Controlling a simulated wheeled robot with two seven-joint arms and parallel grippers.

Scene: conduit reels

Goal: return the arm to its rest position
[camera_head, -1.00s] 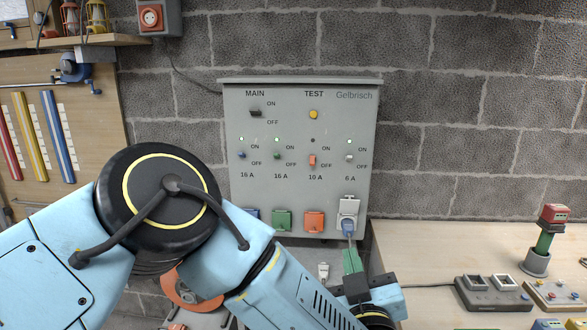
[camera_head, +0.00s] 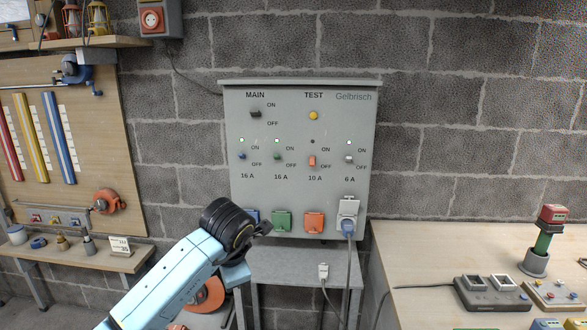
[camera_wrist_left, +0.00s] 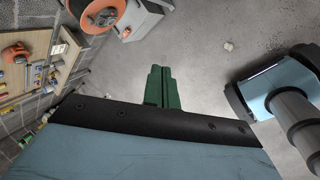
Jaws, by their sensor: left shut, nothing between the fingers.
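My left arm (camera_head: 185,275) comes in from the lower left of the head view, its dark joint in front of the panel's lower left. The grey panel (camera_head: 300,130) is on the wall. My right gripper is in neither view.
A small table (camera_head: 290,262) below the panel bears a white plug (camera_head: 323,271). A wooden bench (camera_head: 430,250) with control boxes (camera_head: 490,293) stands at right. A tool board (camera_head: 70,150) and shelf are at left. An orange reel (camera_wrist_left: 107,14) shows in the wrist view.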

